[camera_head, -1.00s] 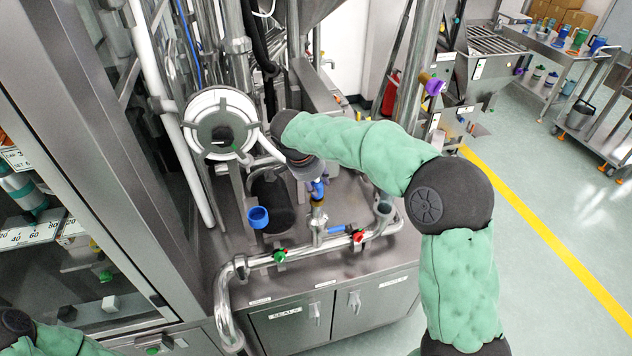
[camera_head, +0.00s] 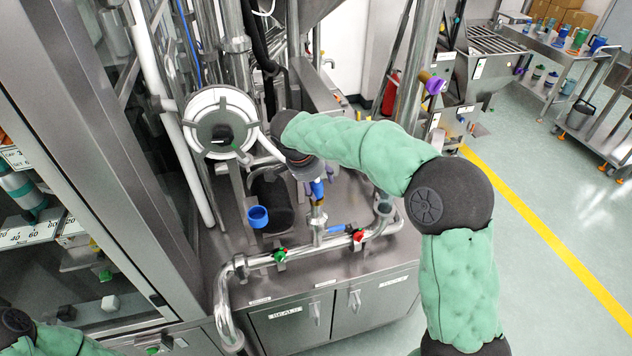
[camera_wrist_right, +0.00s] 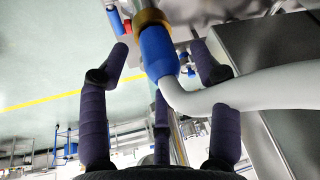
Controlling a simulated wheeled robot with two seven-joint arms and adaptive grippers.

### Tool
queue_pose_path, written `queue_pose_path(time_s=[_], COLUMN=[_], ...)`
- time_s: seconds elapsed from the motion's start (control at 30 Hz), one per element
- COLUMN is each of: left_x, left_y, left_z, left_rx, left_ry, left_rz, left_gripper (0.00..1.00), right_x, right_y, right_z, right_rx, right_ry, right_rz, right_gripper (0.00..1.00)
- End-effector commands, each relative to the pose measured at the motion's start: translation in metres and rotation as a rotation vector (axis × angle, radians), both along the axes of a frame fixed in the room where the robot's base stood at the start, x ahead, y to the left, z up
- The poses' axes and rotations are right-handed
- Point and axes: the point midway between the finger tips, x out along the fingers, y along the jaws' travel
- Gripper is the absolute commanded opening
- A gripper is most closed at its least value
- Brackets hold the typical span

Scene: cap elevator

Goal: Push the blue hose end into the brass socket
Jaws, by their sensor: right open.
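The blue hose end (camera_wrist_right: 158,52) shows in the right wrist view, with the pale hose (camera_wrist_right: 255,90) bending away to the right from it. The blue end meets the brass socket (camera_wrist_right: 152,18); how deep it sits I cannot tell. My right gripper (camera_wrist_right: 163,62) is open, with its dark fingers spread around the blue end and apart from it. In the head view the blue hose end (camera_head: 317,188) is just below my right wrist, above the steel pipework. The fingers are mostly hidden there. My left gripper is out of view; only part of that arm shows at the lower left.
Steel pipes with a green valve knob (camera_head: 280,255) and a red one (camera_head: 359,236) run below. A glass-fronted cabinet (camera_head: 100,200) stands at left. Open floor lies to the right.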

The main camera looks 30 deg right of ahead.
Motion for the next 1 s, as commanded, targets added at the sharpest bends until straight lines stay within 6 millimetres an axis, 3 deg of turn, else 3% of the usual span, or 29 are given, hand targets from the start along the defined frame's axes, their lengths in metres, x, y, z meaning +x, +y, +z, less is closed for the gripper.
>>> queue_pose_path(time_s=[1.0], left_x=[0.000], left_y=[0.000], left_z=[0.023], left_rx=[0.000], left_ry=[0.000], left_rz=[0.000], left_gripper=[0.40], right_x=[-0.006], right_y=[0.017], right_z=[0.049], right_rx=[0.000], right_ry=[-0.002], right_rz=[0.000], right_gripper=[0.63])
